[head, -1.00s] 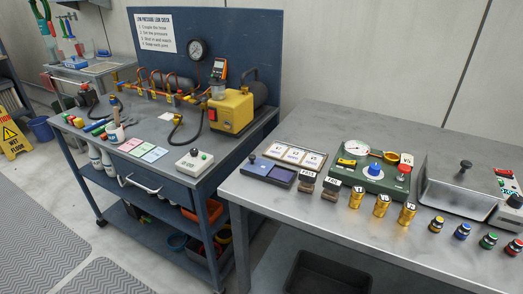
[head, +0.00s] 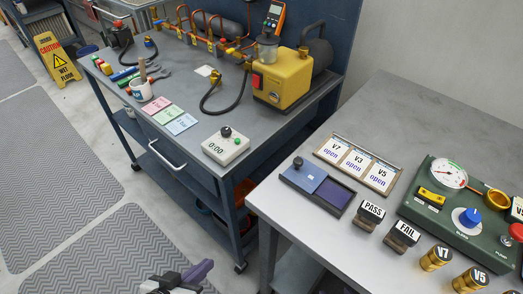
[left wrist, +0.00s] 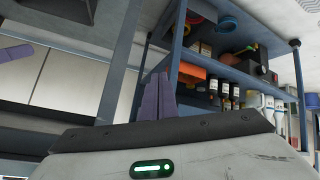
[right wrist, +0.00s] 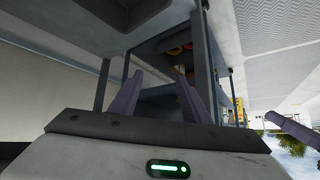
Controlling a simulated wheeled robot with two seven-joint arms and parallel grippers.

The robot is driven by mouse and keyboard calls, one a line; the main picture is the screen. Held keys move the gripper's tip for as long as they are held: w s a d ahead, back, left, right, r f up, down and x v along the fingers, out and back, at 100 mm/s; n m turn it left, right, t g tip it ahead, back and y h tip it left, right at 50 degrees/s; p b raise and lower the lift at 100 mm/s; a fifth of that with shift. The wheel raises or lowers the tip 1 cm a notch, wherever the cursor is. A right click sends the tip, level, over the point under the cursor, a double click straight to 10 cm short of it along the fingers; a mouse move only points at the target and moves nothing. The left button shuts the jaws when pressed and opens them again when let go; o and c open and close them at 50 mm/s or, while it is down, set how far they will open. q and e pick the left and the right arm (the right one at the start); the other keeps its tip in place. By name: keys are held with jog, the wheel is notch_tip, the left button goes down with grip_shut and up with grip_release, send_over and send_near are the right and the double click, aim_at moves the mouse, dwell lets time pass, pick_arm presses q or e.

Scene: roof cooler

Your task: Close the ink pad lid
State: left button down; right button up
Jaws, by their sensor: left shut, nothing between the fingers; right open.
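The ink pad (head: 335,194) sits near the left front corner of the right-hand bench, its dark purple pad surface showing. Its blue lid (head: 307,178), with a dark round knob (head: 298,162), lies to the left of the exposed pad, so the pad is uncovered. My left gripper (head: 203,270) shows at the bottom edge of the head view, well below and left of the ink pad. Its purple fingers (left wrist: 160,98) are together and empty in the left wrist view. My right gripper (right wrist: 158,97) is open and empty in its own wrist view, outside the head view. Neither wrist view shows the ink pad.
PASS (head: 370,213) and FAIL (head: 402,236) stamps stand right of the ink pad. A card frame (head: 390,163) lies behind it, and a green gauge box (head: 445,220) stands farther right. The blue cart (head: 190,150) stands left, with a gap between it and the bench.

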pick_arm(q)
jog(key=w+d+r+n+h+b, duration=0.1)
jog(key=w+r+n+h, duration=0.15)
jog(key=r, duration=0.65)
jog(key=w+d+r+n+h+b, duration=0.15)
jog(key=w+r+h, duration=0.25)
jog(key=r, duration=0.4)
jog(key=w+d+r+n+h+b, duration=0.1)
jog(key=w+d+r+n+h, duration=0.15)
jog(key=r, duration=0.65)
jog(key=p, duration=0.4)
send_near(306, 170)
jog(key=w, duration=0.1)
jog(key=w+r, duration=0.1)
jog(key=w, duration=0.2)
jog(key=shift+w+d+r, duration=0.2)
jog(key=shift+w+d, duration=0.15)
jog(key=shift+d, duration=0.05)
jog(key=shift+s+d+f, duration=0.1)
jog(key=shift+d+f, duration=0.1)
jog(key=shift+d, duration=0.2)
pick_arm(e)
jog(key=shift+s+r, duration=0.1)
jog(key=shift+s, duration=0.35)
